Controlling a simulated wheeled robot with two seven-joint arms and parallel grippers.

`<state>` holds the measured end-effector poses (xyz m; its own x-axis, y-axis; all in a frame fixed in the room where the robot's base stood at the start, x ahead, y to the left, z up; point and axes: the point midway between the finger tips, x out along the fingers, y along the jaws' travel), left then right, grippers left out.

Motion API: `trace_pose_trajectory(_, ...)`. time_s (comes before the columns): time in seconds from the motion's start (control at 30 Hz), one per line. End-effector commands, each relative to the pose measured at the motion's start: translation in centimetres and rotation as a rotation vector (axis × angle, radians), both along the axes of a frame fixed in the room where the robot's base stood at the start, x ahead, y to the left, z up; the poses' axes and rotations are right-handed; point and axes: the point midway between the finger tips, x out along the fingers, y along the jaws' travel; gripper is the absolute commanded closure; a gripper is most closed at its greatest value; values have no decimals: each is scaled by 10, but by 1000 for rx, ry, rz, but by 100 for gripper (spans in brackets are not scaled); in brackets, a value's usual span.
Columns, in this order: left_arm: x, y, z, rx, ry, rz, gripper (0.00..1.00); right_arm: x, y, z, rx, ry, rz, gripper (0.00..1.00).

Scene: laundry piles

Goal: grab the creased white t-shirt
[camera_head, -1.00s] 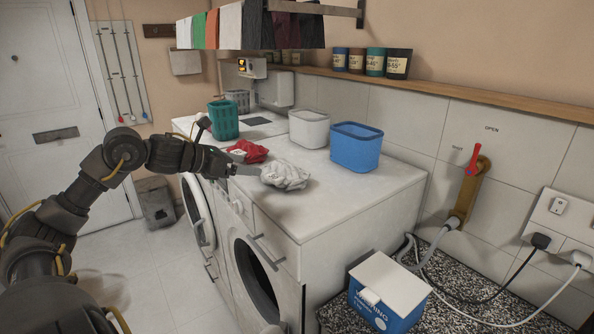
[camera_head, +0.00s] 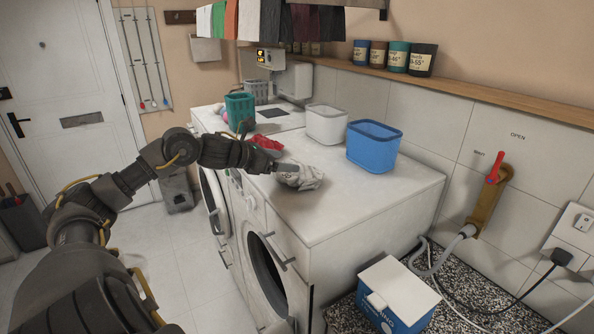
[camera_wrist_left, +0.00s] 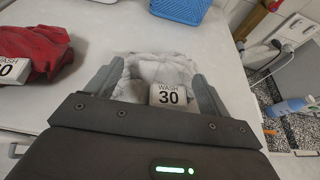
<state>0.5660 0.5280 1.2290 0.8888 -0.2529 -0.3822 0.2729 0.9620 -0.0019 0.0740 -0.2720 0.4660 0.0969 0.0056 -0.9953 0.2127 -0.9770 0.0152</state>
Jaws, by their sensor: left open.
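The creased white t-shirt (camera_head: 304,176) lies bunched on top of the front white washing machine. It also shows in the left wrist view (camera_wrist_left: 165,68), with a white tag reading "WASH 30" on it. My left gripper (camera_head: 290,172) is at the shirt. In the left wrist view its two fingers (camera_wrist_left: 163,85) are apart, one on each side of the shirt and tag. I cannot tell whether the fingers touch the cloth. My right gripper is not in view.
A red cloth (camera_head: 267,146) with its own tag lies beside it, also in the left wrist view (camera_wrist_left: 30,52). A blue bin (camera_head: 373,148), a white bin (camera_head: 326,125) and a teal basket (camera_head: 240,110) stand behind. The machine's front right top (camera_head: 350,205) is clear.

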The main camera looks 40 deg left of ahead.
Motion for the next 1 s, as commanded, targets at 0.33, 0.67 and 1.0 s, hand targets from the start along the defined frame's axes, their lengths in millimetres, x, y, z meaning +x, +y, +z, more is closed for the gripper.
trace_pose_trajectory(0.33, 6, -3, -1, -1, 0, 0, 19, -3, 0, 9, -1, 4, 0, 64)
trace_pose_trajectory(0.67, 39, -16, -16, -4, -1, 1, 19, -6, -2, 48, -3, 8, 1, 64)
trace_pose_trajectory(1.0, 48, -19, -25, 2, 0, -1, 19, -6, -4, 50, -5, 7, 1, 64)
